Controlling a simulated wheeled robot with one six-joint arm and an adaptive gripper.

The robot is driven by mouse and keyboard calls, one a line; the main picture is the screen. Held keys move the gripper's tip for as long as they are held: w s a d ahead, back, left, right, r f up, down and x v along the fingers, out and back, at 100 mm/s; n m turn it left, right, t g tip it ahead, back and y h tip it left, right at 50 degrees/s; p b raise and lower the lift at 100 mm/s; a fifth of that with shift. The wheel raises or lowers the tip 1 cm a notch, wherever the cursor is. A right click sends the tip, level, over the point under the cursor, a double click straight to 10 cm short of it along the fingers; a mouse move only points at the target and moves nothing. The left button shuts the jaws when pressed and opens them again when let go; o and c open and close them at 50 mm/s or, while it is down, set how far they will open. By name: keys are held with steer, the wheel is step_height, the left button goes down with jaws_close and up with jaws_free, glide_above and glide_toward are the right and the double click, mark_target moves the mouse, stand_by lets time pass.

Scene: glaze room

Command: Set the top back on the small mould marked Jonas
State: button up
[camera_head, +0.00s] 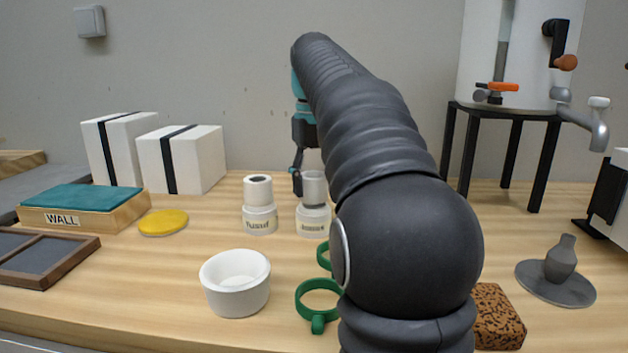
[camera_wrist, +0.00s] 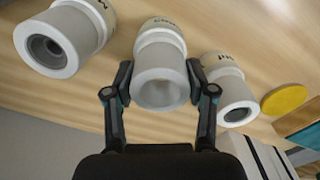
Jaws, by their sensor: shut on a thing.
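My gripper (camera_wrist: 158,80) is shut on the grey-white ring-shaped top (camera_wrist: 160,60) of the middle mould, one finger on each side. In the head view this top (camera_head: 313,187) stands upright over a white mould base (camera_head: 313,220). It looks seated or very close; I cannot tell if it bears fully on the base. The base's label is too blurred to read surely. Left of it stands a mould marked Yusuf (camera_head: 259,210), its top on; it also shows in the wrist view (camera_wrist: 226,88). A third similar mould (camera_wrist: 66,40) shows only in the wrist view.
A white bowl (camera_head: 236,285) and green rings (camera_head: 317,300) are in front. A yellow disc (camera_head: 163,222) and a box marked WALL (camera_head: 90,212) are at left. White blocks (camera_head: 190,160) stand behind. A grey vase (camera_head: 561,260) is at right. My arm hides the middle.

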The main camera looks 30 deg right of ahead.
steer(key=shift+f+p, duration=0.5)
stand_by(1.8)
steer(key=o, duration=1.7)
steer(key=shift+c, duration=0.2)
steer(key=shift+r+p, duration=0.7)
steer(key=shift+r, duration=3.3)
